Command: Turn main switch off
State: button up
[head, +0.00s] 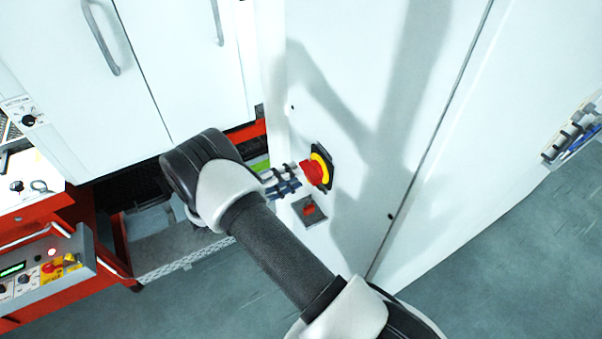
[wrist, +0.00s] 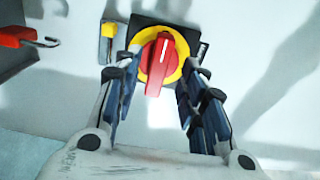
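The main switch is a red rotary knob (head: 313,172) on a yellow disc with a black square plate, on the white cabinet's side panel. In the wrist view the red knob (wrist: 157,64) stands upright, its handle pointing down and slightly left. My gripper (wrist: 156,86) is open, with one finger on each side of the knob and its yellow disc. The fingers show gaps to the red handle, and I see no contact. In the head view my gripper (head: 283,180) reaches the knob from the left; my arm partly hides it.
A grey box with a red part (head: 309,210) sits just below the switch; it also shows at the wrist view's upper left (wrist: 18,38). A red machine with a control panel (head: 45,268) stands left. A rack (head: 575,132) hangs at right.

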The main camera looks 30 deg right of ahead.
jog(key=a, duration=0.8)
jog(key=shift+s, duration=0.2)
jog(key=shift+d+r, duration=0.1)
jog(key=s+d+r+m+g+y+b, duration=0.35)
jog(key=s+r+m+y+b, duration=0.45)
jog(key=m, duration=1)
jog(key=s+a+r+m+t+y+b, duration=0.1)
jog(key=s+m+t+y, duration=0.3)
jog(key=s+m, duration=0.5)
jog(key=s+a+r+m+t+y+b, duration=0.2)
jog(key=s+m+y, duration=0.4)
jog(key=s+m, duration=0.3)
jog(key=a+t+b, duration=0.1)
jog(key=a, duration=0.1)
jog(key=shift+a+m+t, duration=0.3)
jog(key=shift+a+t, duration=0.05)
